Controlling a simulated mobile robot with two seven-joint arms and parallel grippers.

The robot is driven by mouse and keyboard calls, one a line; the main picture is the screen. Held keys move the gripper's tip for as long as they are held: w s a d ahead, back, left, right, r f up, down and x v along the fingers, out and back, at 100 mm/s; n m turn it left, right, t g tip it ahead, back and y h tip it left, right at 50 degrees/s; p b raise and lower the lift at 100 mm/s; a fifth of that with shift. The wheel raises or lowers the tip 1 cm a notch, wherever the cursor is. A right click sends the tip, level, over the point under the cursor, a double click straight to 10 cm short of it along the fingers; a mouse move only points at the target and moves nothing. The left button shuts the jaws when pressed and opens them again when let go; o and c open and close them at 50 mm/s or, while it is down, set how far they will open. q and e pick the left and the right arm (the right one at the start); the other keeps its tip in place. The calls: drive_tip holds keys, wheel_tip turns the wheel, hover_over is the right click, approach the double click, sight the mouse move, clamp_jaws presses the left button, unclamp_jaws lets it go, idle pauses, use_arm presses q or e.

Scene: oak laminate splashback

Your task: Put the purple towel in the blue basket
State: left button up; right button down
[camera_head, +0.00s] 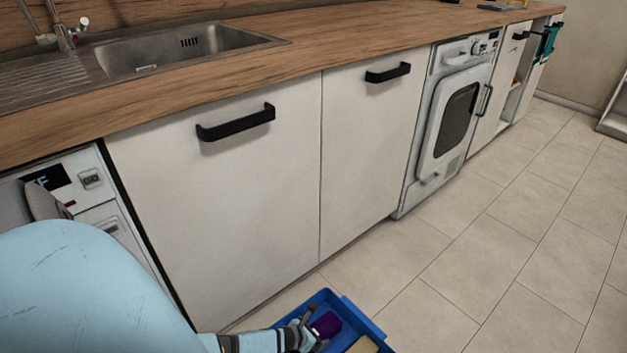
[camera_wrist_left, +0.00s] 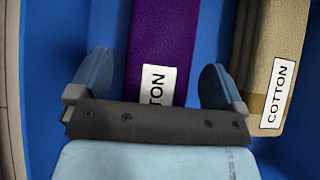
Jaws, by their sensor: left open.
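The blue basket (camera_head: 368,325) stands on the floor at the bottom of the head view, and its blue floor fills much of the left wrist view (camera_wrist_left: 213,35). The purple towel (camera_head: 326,324) is folded and lies inside the basket; it also shows in the left wrist view (camera_wrist_left: 162,40) with a white label partly hidden by my gripper. My left gripper (camera_wrist_left: 150,85) is open, its fingers apart on either side of the towel. In the head view my left gripper (camera_head: 303,330) is at the basket, beside the towel. My right gripper is not in view.
A beige towel (camera_wrist_left: 276,60) labelled COTTON lies in the basket to the right of the purple one. White cabinets (camera_head: 215,210) with black handles and a white washing machine (camera_head: 450,120) stand behind. The tiled floor (camera_head: 500,260) to the right is clear.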

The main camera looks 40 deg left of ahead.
use_arm(q)
drive_tip(key=p+v, duration=0.6)
drive_tip(key=v, duration=0.5)
drive_tip(key=shift+r, duration=0.1)
drive_tip(key=shift+s+r, duration=0.25)
drive_tip(key=shift+s, duration=0.1)
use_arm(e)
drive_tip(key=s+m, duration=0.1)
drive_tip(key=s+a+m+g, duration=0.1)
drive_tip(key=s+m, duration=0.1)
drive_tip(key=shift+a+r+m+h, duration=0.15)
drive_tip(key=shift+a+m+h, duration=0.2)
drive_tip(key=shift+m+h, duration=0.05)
